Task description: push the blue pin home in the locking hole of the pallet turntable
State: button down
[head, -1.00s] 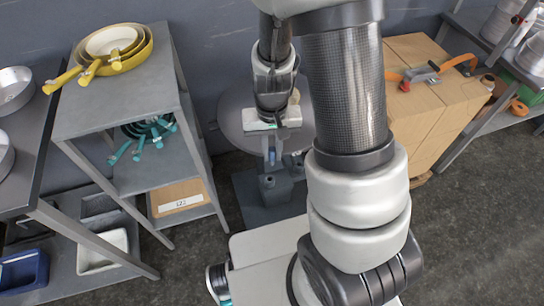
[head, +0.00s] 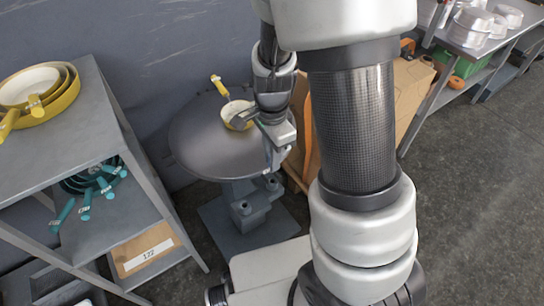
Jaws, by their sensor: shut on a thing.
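The pallet turntable (head: 195,145) is a round grey disc on a pedestal (head: 243,205), left of my arm in the head view. My gripper (head: 271,160) is at the disc's front right edge, pointing down. It is shut on a small, bluish thing at its fingertips, which looks like the blue pin (head: 268,156). The pin shows only in part and is small. The locking hole is not visible, so I cannot tell whether the pin is in it.
A yellow pan (head: 233,113) with a cream inside lies on the disc, close behind my gripper. A grey shelf at left holds nested yellow pans (head: 60,95) and teal-handled pans (head: 95,180). Cardboard boxes (head: 412,90) stand behind my arm. Floor at right is clear.

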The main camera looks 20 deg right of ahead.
jog(key=shift+f+b, duration=1.4)
jog(key=shift+f, duration=0.45)
jog(key=shift+f+b, duration=1.2)
jog(key=shift+f, duration=0.65)
jog(key=c, duration=1.6)
grip_release()
jog(key=shift+r, duration=0.1)
jog(key=shift+w, duration=0.15)
jog(key=shift+r, duration=0.2)
jog(key=r+p, duration=0.2)
jog(key=r, duration=0.3)
jog(key=r+p, duration=0.2)
jog(key=r, duration=0.4)
jog(key=r+p, duration=0.2)
jog(key=r, duration=0.4)
jog(key=shift+s+p, duration=0.3)
